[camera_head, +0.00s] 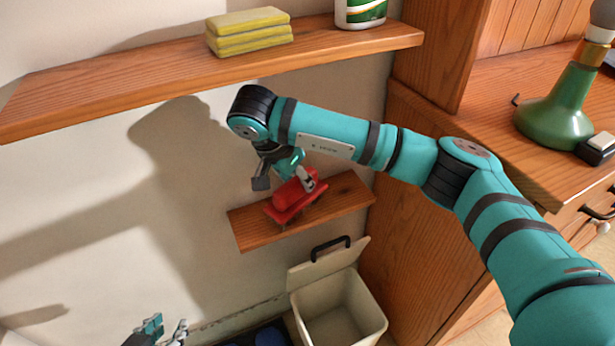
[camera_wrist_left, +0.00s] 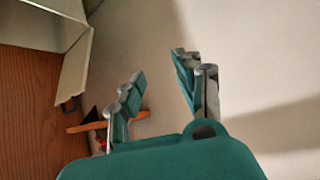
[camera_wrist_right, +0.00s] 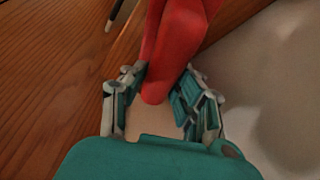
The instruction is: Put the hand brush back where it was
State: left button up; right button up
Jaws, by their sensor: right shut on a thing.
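The red hand brush (camera_head: 290,199) is at the small lower wooden shelf (camera_head: 345,203), over the shelf's left and middle part. I cannot tell whether it rests on the board or is held just above it. My right gripper (camera_head: 284,182) reaches down to it from above and is shut on its red handle. In the right wrist view the red handle (camera_wrist_right: 172,45) runs between the fingers (camera_wrist_right: 160,95). The bristles are mostly hidden. My left gripper (camera_head: 162,331) is low at the bottom left, open and empty, and its spread fingers show in the left wrist view (camera_wrist_left: 158,70).
A long upper shelf (camera_head: 130,85) carries yellow sponges (camera_head: 248,32) and a white-and-green bottle (camera_head: 360,12). A bin (camera_head: 340,312) with its lid raised stands below the small shelf. A counter on the right holds a green lamp base (camera_head: 560,110). The wall left of the small shelf is clear.

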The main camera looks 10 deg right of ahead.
jog(key=shift+f, duration=0.15)
jog(key=o, duration=1)
pick_arm(q)
jog(key=shift+w+d+r, duration=0.1)
jog(key=shift+w+r, duration=0.2)
jog(key=shift+w, duration=0.05)
pick_arm(e)
jog(key=p+v, duration=0.1)
jog(key=v, duration=0.2)
jog(key=shift+w+r, duration=0.1)
jog(key=shift+r, duration=0.1)
pick_arm(q)
jog(key=s+a+f+g, duration=0.1)
jog(key=s+f+g, duration=0.1)
jog(key=s, duration=0.3)
jog(key=s+a+f+g+y+p, duration=0.1)
jog(key=s+a+f+g, duration=0.1)
jog(key=s+f+g, duration=0.1)
jog(key=shift+s+a+g+y, duration=0.3)
jog(key=shift+s+g, duration=0.2)
jog(key=shift+s, duration=0.85)
pick_arm(e)
jog(key=shift+s+a, duration=1.15)
jog(key=shift+a, duration=0.55)
jog(key=shift+s+a, duration=1.15)
jog(key=shift+a, duration=0.55)
jog(key=shift+s+a, duration=1.1)
jog(key=shift+a, duration=0.55)
